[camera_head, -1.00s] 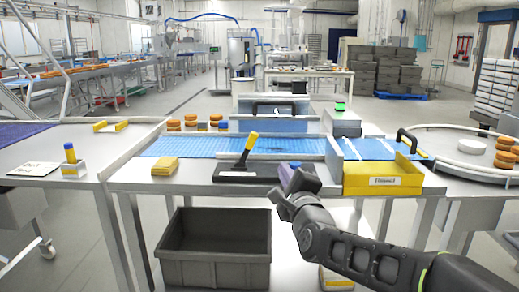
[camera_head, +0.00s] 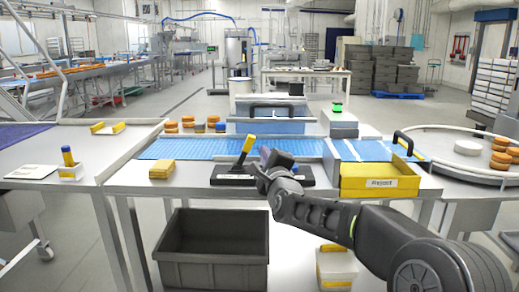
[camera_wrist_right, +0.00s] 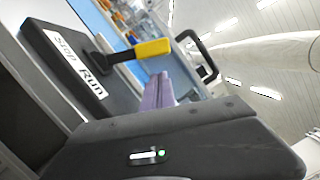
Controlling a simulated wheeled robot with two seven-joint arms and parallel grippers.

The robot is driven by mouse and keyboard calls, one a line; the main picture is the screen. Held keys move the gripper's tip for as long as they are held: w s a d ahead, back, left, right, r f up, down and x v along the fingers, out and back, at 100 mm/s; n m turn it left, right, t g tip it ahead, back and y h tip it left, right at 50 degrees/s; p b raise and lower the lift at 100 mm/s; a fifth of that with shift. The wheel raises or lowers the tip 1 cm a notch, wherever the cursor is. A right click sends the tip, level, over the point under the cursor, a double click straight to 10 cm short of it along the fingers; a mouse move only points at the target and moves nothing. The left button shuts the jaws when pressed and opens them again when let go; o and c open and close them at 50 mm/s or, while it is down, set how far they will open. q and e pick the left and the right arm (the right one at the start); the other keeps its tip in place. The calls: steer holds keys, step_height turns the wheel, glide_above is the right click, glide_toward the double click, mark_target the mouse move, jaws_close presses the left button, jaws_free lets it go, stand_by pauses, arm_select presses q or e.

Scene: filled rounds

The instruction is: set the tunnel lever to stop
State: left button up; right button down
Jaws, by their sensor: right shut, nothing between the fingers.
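The tunnel lever (camera_head: 246,152) has a black stem and a yellow handle. It stands on a black base (camera_head: 225,178) at the front of the blue belt and leans right in the head view. In the right wrist view the yellow handle (camera_wrist_right: 152,49) shows beside the base, whose white label (camera_wrist_right: 75,60) reads Stop and Run; the lever leans off the Run side. My right gripper (camera_head: 268,156) is shut and empty, just right of the lever, with a small gap seeming to separate them. Its purple fingers (camera_wrist_right: 158,92) point toward the handle. My left gripper is out of view.
A yellow Reject bin (camera_head: 380,183) stands right of the lever base. A blue tunnel cover (camera_head: 270,122) with a black handle stands behind the belt (camera_head: 185,148). Yellow pieces (camera_head: 162,169) lie at left on the bench. A dark crate (camera_head: 212,245) sits below.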

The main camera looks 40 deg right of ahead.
steer(key=shift+w+a+r, duration=0.25)
steer(key=shift+a+r, duration=0.2)
steer(key=shift+w+a, duration=0.25)
steer(key=shift+a+r+p, duration=0.1)
steer(key=shift+r+p, duration=0.1)
steer(key=shift+p, duration=0.2)
steer(key=shift+w+a+r+n+p, duration=0.4)
steer(key=shift+r+n+p, duration=0.1)
steer(key=shift+n+p, duration=0.45)
steer(key=w+a+n+p, duration=0.1)
steer(key=n+p, duration=0.1)
steer(key=p, duration=0.1)
steer(key=w+a+r+n+g+p, duration=0.1)
steer(key=a+n+p, duration=0.1)
steer(key=p, duration=0.1)
steer(key=w+a+n+g+p, duration=0.1)
steer(key=n+p, duration=0.2)
steer(key=shift+w+a+r+y, duration=0.15)
steer(key=shift+a+r+y, duration=0.15)
steer(key=shift+y, duration=0.1)
steer(key=shift+w+a+f, duration=0.2)
steer(key=shift+w+a, duration=0.05)
steer(key=shift+a, duration=0.2)
